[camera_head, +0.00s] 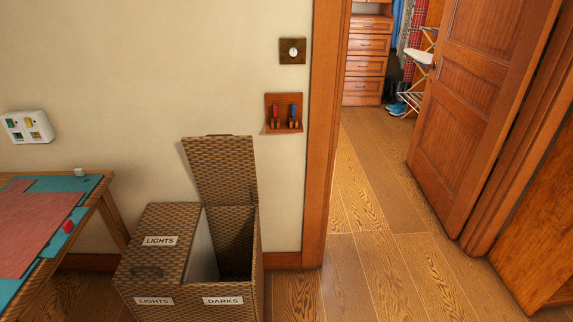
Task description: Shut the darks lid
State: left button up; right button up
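A woven hamper with two compartments stands on the floor against the wall. The darks lid (222,170) is raised upright, leaning back near the wall. The darks compartment (236,245) on the right is open and shows a pale divider and a dark interior. Its front carries a DARKS label (222,301). The lights lid (160,241) on the left lies flat and closed, with a LIGHTS label and a dark handle. Neither of my grippers is in view.
A table (108,185) with a teal and red mat stands at the left, close to the hamper. A door frame (318,150) rises just right of the hamper. An open wooden door (470,110) stands beyond it. The floor (370,270) at the right is clear.

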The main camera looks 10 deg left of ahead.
aim_at(223, 167)
jog(key=i+l+z, duration=0.6)
jog(key=i, duration=0.15)
jog(key=i+z, duration=0.3)
jog(key=i+u, duration=0.25)
jog(key=i, duration=0.15)
jog(key=i+l+u, duration=0.2)
jog(key=i, duration=0.2)
jog(key=i+l+u, duration=0.25)
jog(key=i, duration=0.15)
jog(key=i+u, duration=0.2)
jog(key=u, duration=0.25)
jog(key=i+l+u, duration=0.15)
jog(key=u, duration=0.35)
jog(key=i+l+u, duration=0.2)
jog(key=u, duration=0.25)
jog(key=i+l+u, duration=0.15)
jog(key=u, duration=0.3)
jog(key=i+l+u, duration=0.1)
jog(key=l+u, duration=0.35)
jog(key=j, duration=0.15)
